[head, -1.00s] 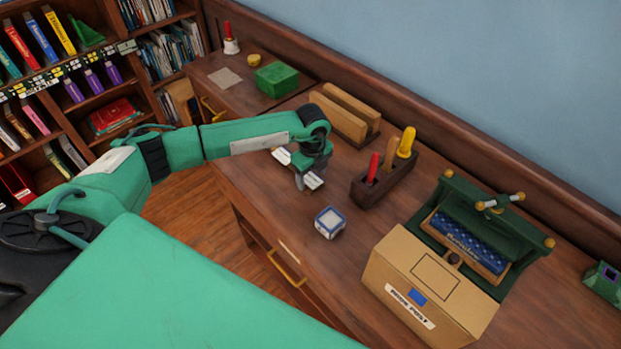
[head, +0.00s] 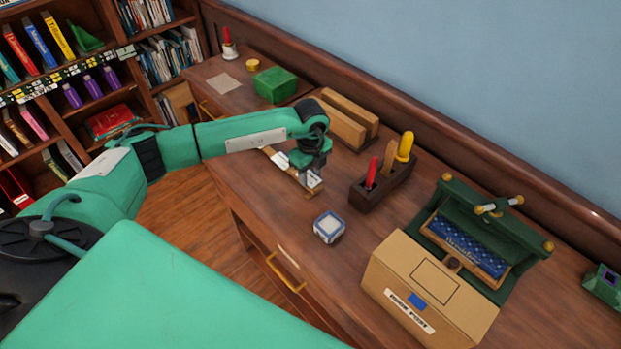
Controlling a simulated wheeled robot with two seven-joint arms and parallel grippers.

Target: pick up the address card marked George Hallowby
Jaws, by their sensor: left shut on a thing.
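White cards (head: 279,162) stand along a low wooden strip on the desk, partly hidden by my left gripper. Their lettering is too small to read, so I cannot tell which one is marked George Hallowby. My left gripper (head: 309,179) points down at the near end of the strip and is shut on a white card there. Its fingers cover part of that card, and I cannot tell if the card is clear of the strip. My right gripper is not in view.
A white-and-blue block (head: 329,227) sits nearer on the desk (head: 255,197). A dark tool holder (head: 384,187) stands to the right of my gripper, with a wooden rack (head: 344,122) behind. A cardboard box (head: 430,290) and green press (head: 463,235) fill the right.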

